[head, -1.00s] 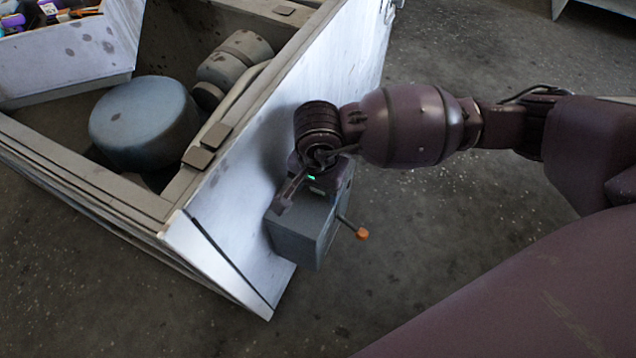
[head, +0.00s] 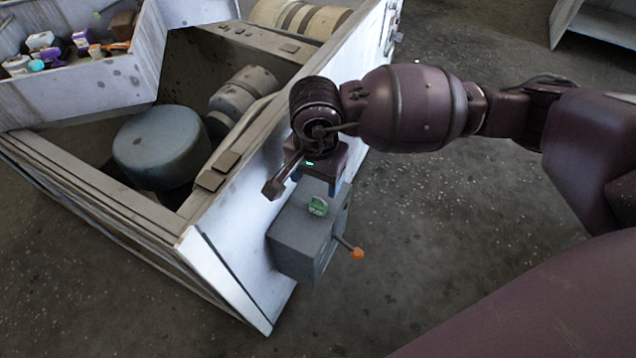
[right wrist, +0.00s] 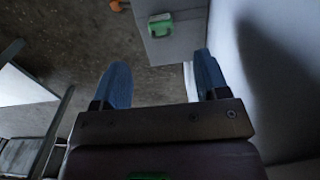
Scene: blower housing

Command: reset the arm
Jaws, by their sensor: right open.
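My right gripper (head: 316,186) is open and empty, just above a grey box (head: 296,240) fixed to the white side panel of the housing. The box has a green part (head: 318,206) on its top and a lever with an orange tip (head: 357,253) on its right side. In the right wrist view my two blue fingers (right wrist: 160,82) stand wide apart. The grey box (right wrist: 172,45), its green part (right wrist: 160,24) and the orange tip (right wrist: 117,5) show beyond them, apart from the fingers. My left gripper does not show.
The blower housing (head: 98,189) holds a blue-grey drum (head: 160,148) and a grey cylinder. A white tray (head: 75,92) with several small coloured items stands at the upper left. Its white side panel (head: 240,215) is close beside my right gripper.

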